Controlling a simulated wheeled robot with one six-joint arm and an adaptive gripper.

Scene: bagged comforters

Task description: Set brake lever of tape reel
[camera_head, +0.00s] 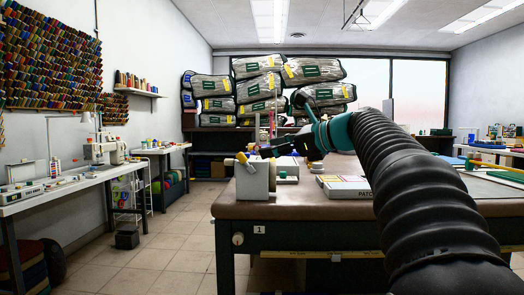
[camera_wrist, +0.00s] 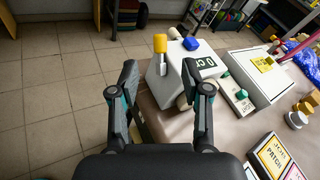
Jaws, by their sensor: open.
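The likely tape reel is a white box-shaped unit (camera_head: 254,182) on the near left corner of the brown table; it also shows in the wrist view (camera_wrist: 172,86). A yellow-tipped lever (camera_wrist: 161,48) stands up on it, and the yellow tip also shows in the head view (camera_head: 241,158). A blue knob (camera_wrist: 190,44) sits beside the lever. My gripper (camera_wrist: 159,78) is open and empty, its fingers apart. The lever appears between and beyond the fingertips, apart from them. In the head view my dark gripper (camera_head: 283,148) is right of the unit, partly hidden by my arm.
The brown table (camera_head: 300,208) also bears a green-knobbed white block (camera_wrist: 240,98) and boxes marked PATCH (camera_wrist: 272,157). Bagged comforters (camera_head: 262,87) are stacked at the back. A sewing bench (camera_head: 70,188) stands at left.

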